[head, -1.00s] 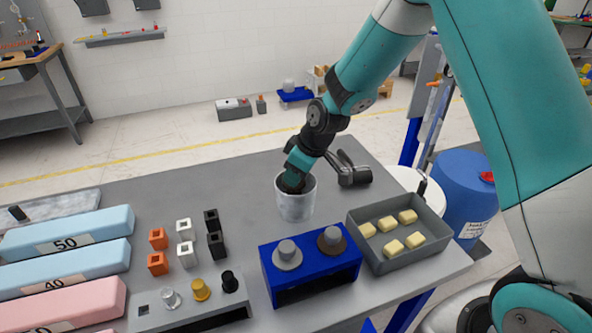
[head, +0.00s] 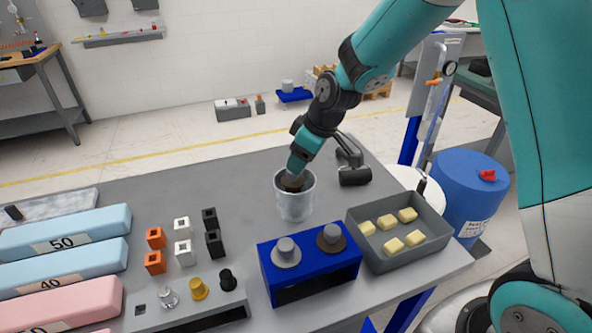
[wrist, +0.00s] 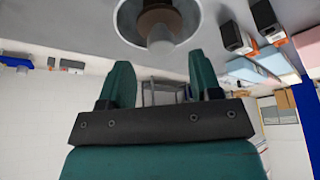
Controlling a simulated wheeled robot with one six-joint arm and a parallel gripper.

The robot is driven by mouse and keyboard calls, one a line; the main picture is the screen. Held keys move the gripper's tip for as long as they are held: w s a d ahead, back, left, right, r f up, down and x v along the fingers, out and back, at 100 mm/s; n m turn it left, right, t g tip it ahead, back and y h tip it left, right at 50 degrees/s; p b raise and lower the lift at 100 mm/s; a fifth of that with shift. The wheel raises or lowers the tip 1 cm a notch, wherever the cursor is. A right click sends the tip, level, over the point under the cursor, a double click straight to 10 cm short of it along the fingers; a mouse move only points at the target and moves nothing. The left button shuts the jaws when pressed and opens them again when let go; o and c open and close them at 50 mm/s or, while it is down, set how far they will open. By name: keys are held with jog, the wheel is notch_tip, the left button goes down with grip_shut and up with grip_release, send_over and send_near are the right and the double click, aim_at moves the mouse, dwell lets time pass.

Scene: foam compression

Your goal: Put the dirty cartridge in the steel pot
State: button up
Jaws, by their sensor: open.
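The steel pot (head: 295,206) stands upright on the grey table in the head view. Its round rim also shows at the top of the wrist view (wrist: 124,30). The dirty cartridge, with a brown disc and a grey knob (wrist: 160,38), is inside the pot. Its brown top shows in the pot's mouth in the head view (head: 291,184). My gripper (head: 298,165) is just above the pot's mouth. In the wrist view its two fingers (wrist: 161,68) are apart, with nothing between them, and the knob lies beyond the tips.
A blue stand (head: 311,280) with two knobbed cartridges is in front of the pot. A grey tray (head: 436,240) of yellow blocks is to its right. Small cubes, a grey rack (head: 190,318) and long foam blocks (head: 65,231) are to the left.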

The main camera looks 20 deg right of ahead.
jog(key=v, duration=0.6)
jog(key=s+a+r+g, duration=0.1)
jog(key=s+a+r, duration=0.1)
jog(key=s, duration=0.7)
jog(key=s+a+r+m+g, duration=0.1)
jog(key=s+a+r, duration=0.1)
jog(key=s, duration=0.7)
jog(key=s+a+r+m+g+y, duration=0.1)
jog(key=s+a+r, duration=0.1)
jog(key=s, duration=0.7)
jog(key=shift+a+r+b, duration=0.2)
jog(key=shift+a+b, duration=0.2)
jog(key=shift+a, duration=0.4)
jog(key=shift+s, duration=0.1)
